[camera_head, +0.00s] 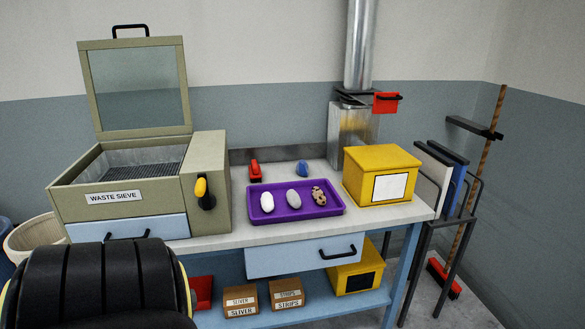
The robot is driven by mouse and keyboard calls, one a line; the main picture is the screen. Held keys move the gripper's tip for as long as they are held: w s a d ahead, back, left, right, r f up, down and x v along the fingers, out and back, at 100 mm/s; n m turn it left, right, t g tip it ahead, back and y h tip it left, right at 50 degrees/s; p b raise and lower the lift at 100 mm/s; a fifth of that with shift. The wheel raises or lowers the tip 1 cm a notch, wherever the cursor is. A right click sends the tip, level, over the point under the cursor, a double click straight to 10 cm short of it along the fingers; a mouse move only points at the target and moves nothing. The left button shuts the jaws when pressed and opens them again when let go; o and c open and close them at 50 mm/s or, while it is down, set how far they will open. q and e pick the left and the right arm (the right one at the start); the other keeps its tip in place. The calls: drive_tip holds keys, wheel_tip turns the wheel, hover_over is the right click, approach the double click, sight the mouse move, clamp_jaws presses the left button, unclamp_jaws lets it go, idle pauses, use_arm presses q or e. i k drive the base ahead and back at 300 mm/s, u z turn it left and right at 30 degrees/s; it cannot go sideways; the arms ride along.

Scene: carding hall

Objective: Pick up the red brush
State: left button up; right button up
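A small red object (254,170), which looks like the red brush, rests on the grey workbench (235,236) near its back, between the waste sieve and the purple tray. It is too small to make out bristles. A long-handled broom (443,278) with a red head also stands on the floor at the right, its wooden pole leaning up the wall. Neither of my grippers is in view, and nothing is seen touching the small red object.
The waste sieve (62,206) stands left and a yellow box (381,169) right. The lower left of the view is blocked.

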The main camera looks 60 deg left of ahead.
sight(254, 169)
drive_tip(key=u, duration=0.5)
drive_tip(key=i, duration=0.95)
drive_tip(key=u, duration=0.95)
